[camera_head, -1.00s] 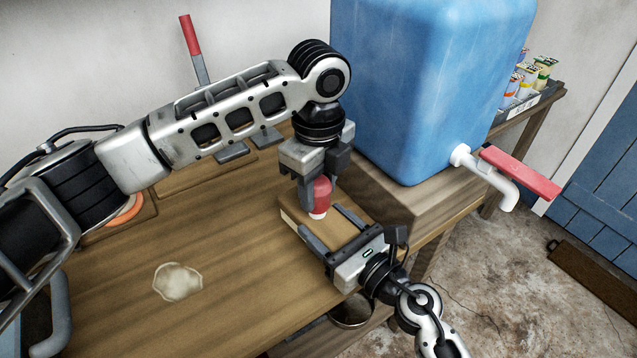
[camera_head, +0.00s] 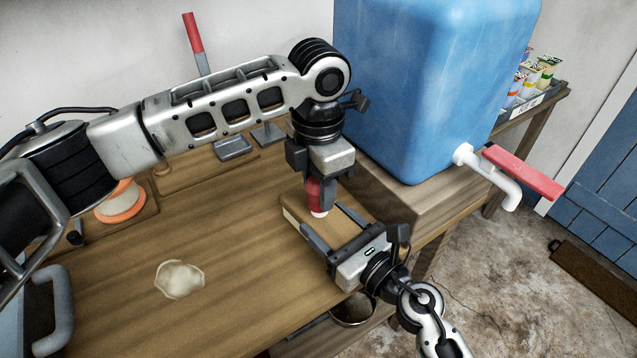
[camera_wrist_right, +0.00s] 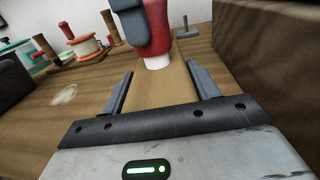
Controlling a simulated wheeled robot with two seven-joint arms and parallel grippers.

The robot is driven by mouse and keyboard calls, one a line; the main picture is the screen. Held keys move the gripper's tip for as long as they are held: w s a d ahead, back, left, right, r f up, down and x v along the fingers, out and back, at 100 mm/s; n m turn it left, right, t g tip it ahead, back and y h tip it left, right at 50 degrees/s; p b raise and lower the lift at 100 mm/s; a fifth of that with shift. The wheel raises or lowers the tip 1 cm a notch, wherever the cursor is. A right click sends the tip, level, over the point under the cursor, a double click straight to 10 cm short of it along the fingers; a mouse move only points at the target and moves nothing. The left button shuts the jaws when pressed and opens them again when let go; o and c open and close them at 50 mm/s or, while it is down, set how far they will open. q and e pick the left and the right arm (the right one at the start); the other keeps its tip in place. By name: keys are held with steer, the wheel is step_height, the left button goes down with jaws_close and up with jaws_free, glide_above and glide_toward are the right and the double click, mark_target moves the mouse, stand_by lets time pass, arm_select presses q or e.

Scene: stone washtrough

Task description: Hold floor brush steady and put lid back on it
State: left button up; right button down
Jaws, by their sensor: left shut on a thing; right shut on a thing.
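The floor brush appears as a flat wooden block (camera_head: 345,222) at the table's right edge; I see no bristles. My right gripper (camera_head: 328,228) is shut on its sides, one finger along each side. The block also shows between the fingers in the right wrist view (camera_wrist_right: 165,92). My left gripper (camera_head: 320,194) points down over the block, shut on a red piece (camera_head: 313,190) with a white lower end, which I take for the lid. In the wrist view the red piece (camera_wrist_right: 157,28) is upright; its white end meets or nearly meets the block.
A blue water tank (camera_head: 425,85) with a red-handled tap (camera_head: 522,172) stands close behind on the right. An orange-and-white spool (camera_head: 120,203) is at left. A metal bowl (camera_head: 352,311) sits below the table edge.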

arm_select(q)
steer(key=o, duration=1)
steer(key=shift+c, duration=0.2)
steer(key=shift+r, duration=0.15)
steer(key=shift+r, duration=2.15)
steer(key=shift+c, duration=0.4)
